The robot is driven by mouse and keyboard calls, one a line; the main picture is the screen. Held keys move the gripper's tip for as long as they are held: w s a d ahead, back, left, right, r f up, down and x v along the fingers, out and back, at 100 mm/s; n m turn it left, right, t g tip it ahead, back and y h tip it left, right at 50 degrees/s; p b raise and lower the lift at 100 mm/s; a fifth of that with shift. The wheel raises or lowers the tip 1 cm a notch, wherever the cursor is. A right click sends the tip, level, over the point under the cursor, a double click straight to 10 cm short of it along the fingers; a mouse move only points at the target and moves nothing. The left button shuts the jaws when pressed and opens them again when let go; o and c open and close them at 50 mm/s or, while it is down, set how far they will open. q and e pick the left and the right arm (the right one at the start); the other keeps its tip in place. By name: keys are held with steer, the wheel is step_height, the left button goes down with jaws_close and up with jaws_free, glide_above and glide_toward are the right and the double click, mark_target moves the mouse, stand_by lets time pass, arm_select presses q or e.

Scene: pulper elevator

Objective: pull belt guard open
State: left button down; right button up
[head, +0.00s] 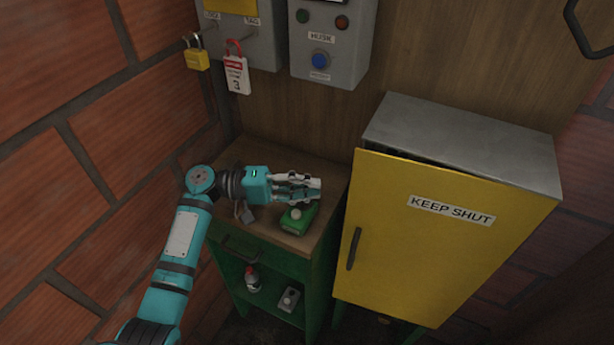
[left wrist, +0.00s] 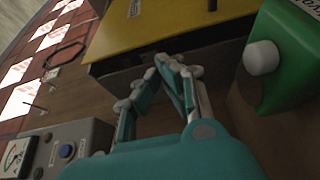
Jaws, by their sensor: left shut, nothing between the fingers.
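The belt guard is a yellow door (head: 440,235) labelled KEEP SHUT on the front of a grey metal box (head: 465,140). A dark gap shows along its top edge, so it looks slightly ajar. Its dark handle (head: 354,248) is upright near the door's left edge. My left gripper (head: 318,190) is shut and empty, over the bench left of the door and above handle height. In the left wrist view my left fingertips (left wrist: 165,62) appear just below the yellow door (left wrist: 170,30); I cannot tell whether they touch anything. My right gripper is not in view.
A green object with a white knob (head: 297,218) lies on the wooden bench top (head: 320,175) below my left gripper. A grey padlock (head: 246,215) lies beside it. Control boxes (head: 330,50) hang above, with a yellow padlock (head: 197,58) and red-shackled tag lock. Brick wall stands left.

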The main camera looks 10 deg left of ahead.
arm_select(q)
steer(key=w+d+p, duration=0.1)
steer(key=d, duration=0.5)
steer(key=shift+d+p, duration=0.35)
steer(key=shift+p, duration=0.05)
steer(key=shift+w+f, duration=0.1)
